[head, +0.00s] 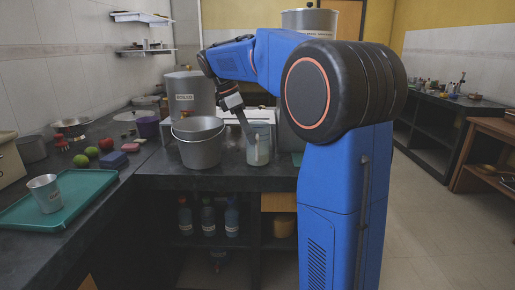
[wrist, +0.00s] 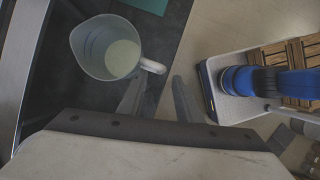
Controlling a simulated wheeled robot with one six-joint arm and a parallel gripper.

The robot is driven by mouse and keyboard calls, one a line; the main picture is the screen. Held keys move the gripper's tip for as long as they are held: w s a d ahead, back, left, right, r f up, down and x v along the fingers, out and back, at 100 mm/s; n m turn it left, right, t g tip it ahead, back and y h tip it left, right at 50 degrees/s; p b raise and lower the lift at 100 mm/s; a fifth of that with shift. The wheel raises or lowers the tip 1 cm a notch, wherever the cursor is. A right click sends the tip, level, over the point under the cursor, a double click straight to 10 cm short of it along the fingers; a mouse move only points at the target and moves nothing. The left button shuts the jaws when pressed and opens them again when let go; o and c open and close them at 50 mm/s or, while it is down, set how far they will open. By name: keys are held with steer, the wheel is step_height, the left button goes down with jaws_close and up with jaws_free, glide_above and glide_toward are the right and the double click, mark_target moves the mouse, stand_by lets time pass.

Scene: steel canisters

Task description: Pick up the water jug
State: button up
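The water jug (head: 258,146) is a pale, translucent jug standing on the dark counter, right of the metal bucket. In the wrist view the jug (wrist: 104,45) is seen from above, with a pale round patch inside and its handle (wrist: 152,66) pointing right. My gripper (head: 246,130) reaches down beside the jug. In the wrist view my gripper (wrist: 158,80) is open, its two fingers apart with nothing between them. The handle's end is just beyond the gap between the fingertips. I cannot tell whether a finger touches the jug.
The metal bucket (head: 199,144) stands close left of the jug. A large labelled canister (head: 190,94) is behind it. The counter edge (head: 225,184) is in front, above a shelf with several bottles (head: 208,217). A green tray (head: 88,184) with a metal cup lies left.

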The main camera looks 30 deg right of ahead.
mark_target(258, 146)
steer(key=shift+x, duration=2.85)
steer(key=shift+s+a, duration=0.1)
jaws_close()
